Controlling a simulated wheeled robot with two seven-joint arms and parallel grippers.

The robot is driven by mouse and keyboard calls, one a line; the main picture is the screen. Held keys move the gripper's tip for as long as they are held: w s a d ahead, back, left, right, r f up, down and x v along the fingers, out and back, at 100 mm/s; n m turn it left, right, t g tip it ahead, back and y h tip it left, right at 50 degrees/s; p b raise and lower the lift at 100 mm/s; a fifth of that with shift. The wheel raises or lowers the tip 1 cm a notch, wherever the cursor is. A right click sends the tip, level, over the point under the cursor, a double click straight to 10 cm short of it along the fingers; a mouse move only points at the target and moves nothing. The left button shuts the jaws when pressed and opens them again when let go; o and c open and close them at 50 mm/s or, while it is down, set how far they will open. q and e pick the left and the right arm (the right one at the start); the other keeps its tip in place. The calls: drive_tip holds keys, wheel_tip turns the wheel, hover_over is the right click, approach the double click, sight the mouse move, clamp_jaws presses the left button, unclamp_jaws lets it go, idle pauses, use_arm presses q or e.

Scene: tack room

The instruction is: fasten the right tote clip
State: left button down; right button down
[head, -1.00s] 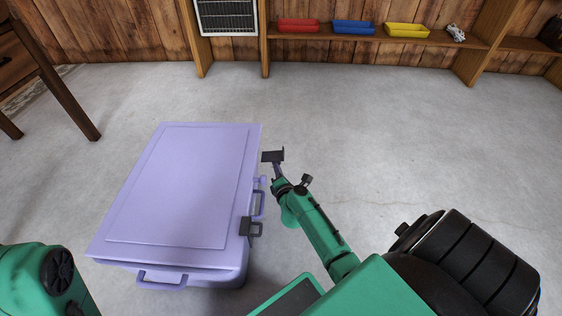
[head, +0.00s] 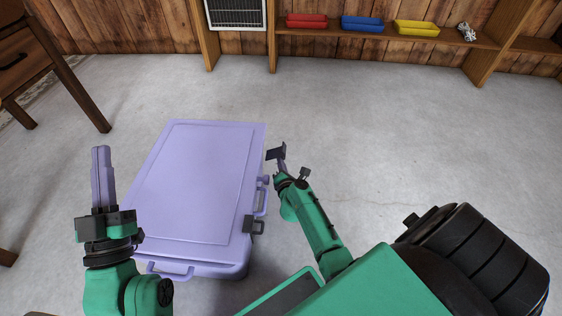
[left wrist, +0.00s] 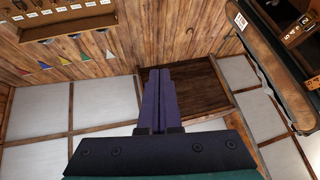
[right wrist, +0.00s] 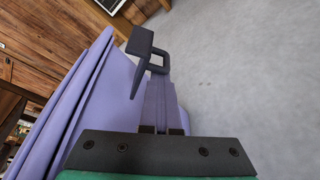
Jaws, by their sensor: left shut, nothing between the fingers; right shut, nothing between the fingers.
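The lavender tote (head: 195,185) stands on the floor with its lid on. On its right side, a dark near clip (head: 249,224) lies at the lid edge, close to a lavender handle. The dark far clip (head: 274,153) stands out from the right side, tilted; its block and loop (right wrist: 157,59) show in the right wrist view. My right gripper (head: 282,163) is shut and empty, its fingertips at this clip; I cannot tell whether they touch. My left gripper (head: 101,151) is shut, empty and raised left of the tote, away from the clips.
The concrete floor (head: 420,140) right of and behind the tote is clear. A wooden table (head: 50,70) stands at the left. Along the back wall, a shelf holds a red bin (head: 306,21), a blue bin (head: 361,23) and a yellow bin (head: 416,28).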

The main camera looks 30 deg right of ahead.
use_arm(q)
drive_tip(key=s+f+g, duration=0.2)
drive_tip(key=f, duration=0.5)
drive_tip(key=s+d+f+n+g+y+p, duration=0.1)
drive_tip(key=s+f+g, duration=0.1)
drive_tip(key=f, duration=0.6)
drive_tip(key=s+d+f+g+p, duration=0.1)
drive_tip(key=s+f+g, duration=0.1)
drive_tip(key=f, duration=0.6)
drive_tip(key=shift+s+f+g+y, duration=0.2)
drive_tip(key=shift+g+y, duration=0.2)
drive_tip(key=shift+g, duration=0.5)
drive_tip(key=shift+s+d+f+n, duration=0.1)
drive_tip(key=shift+s+f+n, duration=0.25)
drive_tip(key=shift+f, duration=0.25)
